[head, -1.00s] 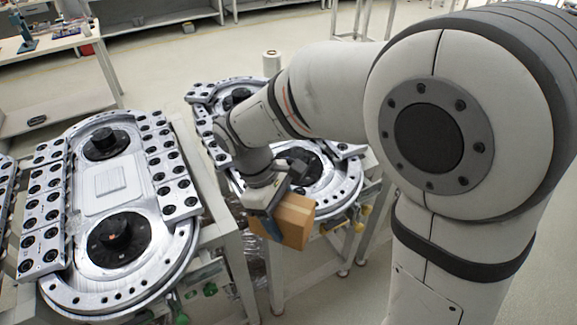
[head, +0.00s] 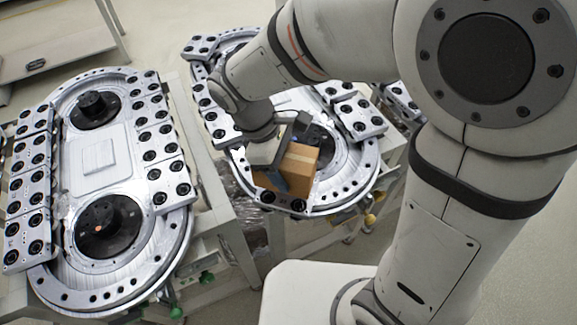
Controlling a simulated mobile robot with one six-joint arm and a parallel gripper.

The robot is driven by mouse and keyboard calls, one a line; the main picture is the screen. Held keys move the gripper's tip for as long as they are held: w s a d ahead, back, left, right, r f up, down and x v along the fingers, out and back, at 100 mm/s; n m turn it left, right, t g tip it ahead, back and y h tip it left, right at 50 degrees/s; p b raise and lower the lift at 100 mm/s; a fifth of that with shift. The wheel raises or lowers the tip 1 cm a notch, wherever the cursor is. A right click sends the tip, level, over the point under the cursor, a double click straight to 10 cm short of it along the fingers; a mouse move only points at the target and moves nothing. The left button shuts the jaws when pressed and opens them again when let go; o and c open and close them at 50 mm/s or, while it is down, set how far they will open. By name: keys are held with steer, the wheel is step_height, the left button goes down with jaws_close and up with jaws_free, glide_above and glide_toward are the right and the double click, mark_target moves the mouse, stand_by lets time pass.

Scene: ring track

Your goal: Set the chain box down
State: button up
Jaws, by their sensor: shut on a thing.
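The chain box, a brown cardboard box (head: 298,168) with a lighter tape strip, is held in my gripper (head: 285,165). The gripper is shut on it, with a dark finger across its near left side. The box appears over the near end of the right ring track (head: 345,190), in front of its dark round hub. I cannot tell whether its underside touches the track. The gripper and wrist hide part of the box and of the track behind it.
A second ring track (head: 100,165) with two dark hubs and several bolted blocks stands at left on its own frame. A gap separates the two tracks. A low shelf (head: 60,55) stands at upper left. Open floor shows at the back.

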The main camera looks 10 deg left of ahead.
steer(key=shift+d+f, duration=0.1)
steer(key=shift+f, duration=2.05)
steer(key=shift+f, duration=0.2)
steer(key=o, duration=1.7)
steer(key=v, duration=1.2)
steer(key=shift+r+b, duration=0.2)
steer(key=shift+b, duration=0.1)
steer(key=shift+s+d+r+m+t+y, duration=0.15)
steer(key=shift+s+d+m+t+y, duration=0.4)
steer(key=shift+d+m, duration=2.75)
steer(key=shift+s+d+r+m+t+y, duration=0.15)
steer(key=shift+d+m+t+y, duration=0.65)
steer(key=shift+d+m, duration=2.5)
steer(key=shift+s+d+r+m+t+y, duration=0.15)
steer(key=shift+s+d+m+t+y, duration=0.65)
steer(key=shift+d, duration=4.45)
